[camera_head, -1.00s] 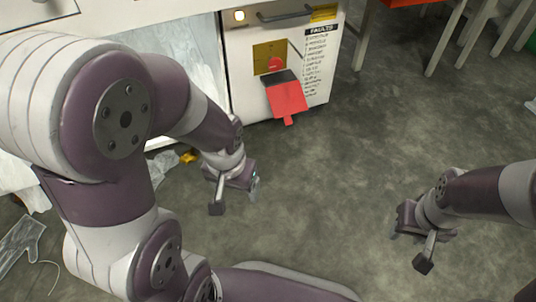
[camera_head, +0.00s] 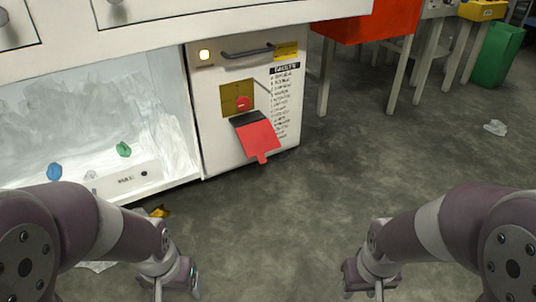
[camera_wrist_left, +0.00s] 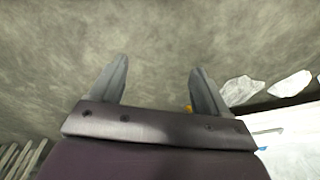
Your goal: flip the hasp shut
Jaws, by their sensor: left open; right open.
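The red hasp flap (camera_head: 259,141) hangs down and outward from a black hinge piece (camera_head: 248,118) on the front of a white cabinet (camera_head: 215,139). Above it is a yellow plate (camera_head: 229,98) with a round red knob (camera_head: 243,103). The flap does not cover the plate. My left gripper (camera_head: 178,286) is at the bottom of the head view, below and left of the flap and apart from it. In the left wrist view its two fingers (camera_wrist_left: 160,82) are spread with only floor between them. My right gripper (camera_head: 370,284) is low and right of the flap, away from everything.
A dark handle (camera_head: 247,52) and a lit lamp (camera_head: 205,55) sit above the plate. Left is a clear-fronted bay (camera_head: 90,110) with blue and green lumps. Floor before the cabinet is mostly clear.

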